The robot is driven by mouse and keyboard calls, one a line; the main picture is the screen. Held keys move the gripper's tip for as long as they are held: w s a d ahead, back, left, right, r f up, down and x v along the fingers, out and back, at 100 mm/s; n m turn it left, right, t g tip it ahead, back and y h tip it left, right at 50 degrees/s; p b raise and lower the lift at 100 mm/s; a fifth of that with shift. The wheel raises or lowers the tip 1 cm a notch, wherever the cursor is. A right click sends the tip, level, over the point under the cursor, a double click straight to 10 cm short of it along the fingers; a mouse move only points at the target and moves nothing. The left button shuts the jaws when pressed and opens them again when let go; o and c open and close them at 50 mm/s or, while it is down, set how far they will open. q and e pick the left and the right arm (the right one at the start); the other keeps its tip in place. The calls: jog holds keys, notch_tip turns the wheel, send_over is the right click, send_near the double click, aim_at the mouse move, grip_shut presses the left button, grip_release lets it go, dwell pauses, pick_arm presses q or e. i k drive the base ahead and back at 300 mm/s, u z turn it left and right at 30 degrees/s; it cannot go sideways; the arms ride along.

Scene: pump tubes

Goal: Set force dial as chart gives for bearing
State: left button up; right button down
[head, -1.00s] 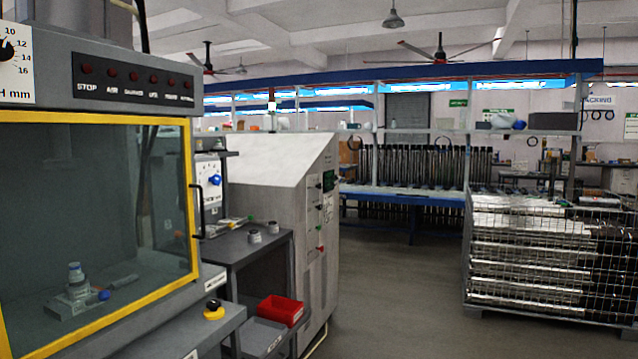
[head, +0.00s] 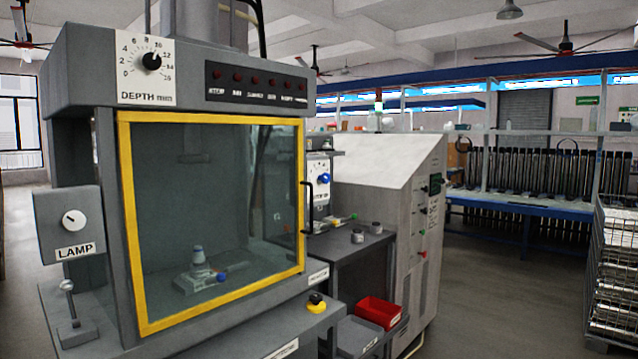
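A press cabinet stands at the left, with a yellow-framed glass door (head: 303,255) that is shut. A black dial on a white plate marked DEPTH mm (head: 151,62) sits at its top left. Another dial, blue on a white panel (head: 323,179), is on a smaller machine behind the press; its label is too small to read, so I cannot tell if it is the force dial. Behind the glass a small fixture (head: 200,279) holds an upright pale part with a blue knob beside it. I see no chart that I can read. Neither of my grippers is in view.
A LAMP box with a knob (head: 72,221) and a lever (head: 68,300) are on the press's left side. A yellow-and-black button (head: 316,302) is on its front ledge. A red bin (head: 378,312) and a dark side table (head: 345,240) stand to the right.

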aim_at(325, 178)
jog(key=z, duration=0.75)
jog(key=i, duration=0.7)
jog(key=z, duration=1.4)
jog(key=i, duration=1.9)
jog(key=u, duration=1.1)
jog(key=i, duration=1.05)
jog(key=u, duration=1.6)
jog(key=k, duration=1.15)
jog(key=u, duration=1.65)
jog(key=i, duration=0.85)
jog(key=u, duration=0.4)
